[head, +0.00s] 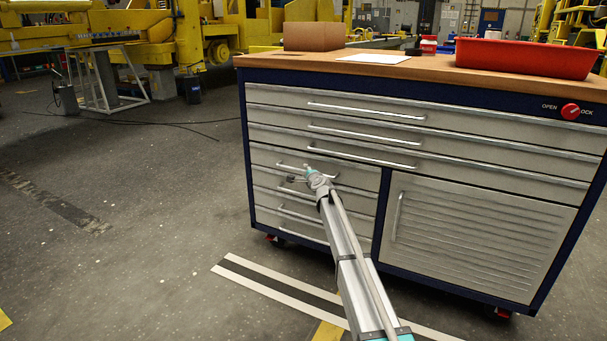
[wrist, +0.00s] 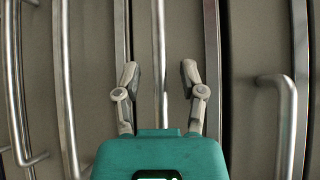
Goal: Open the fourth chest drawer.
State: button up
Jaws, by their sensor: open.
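The tool chest (head: 478,235) has three wide drawers on top and a stack of narrow drawers at its lower left. The fourth drawer (head: 262,157) is the topmost narrow one and looks shut. My gripper (head: 306,171) is at its bar handle (head: 284,166), partly hiding it. In the wrist view, my gripper (wrist: 161,80) is open, with one finger on each side of this handle (wrist: 158,50), which runs between them. I cannot tell whether the fingers touch it.
The third drawer's handle (wrist: 289,125) is to the right in the wrist view, and a lower drawer's handle (wrist: 66,80) to the left. A ribbed door (head: 470,240) fills the chest's lower right. The floor (head: 140,240) left of the chest is clear.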

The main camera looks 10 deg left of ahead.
jog(key=shift+x, duration=0.8)
jog(key=shift+c, duration=0.3)
grip_shut()
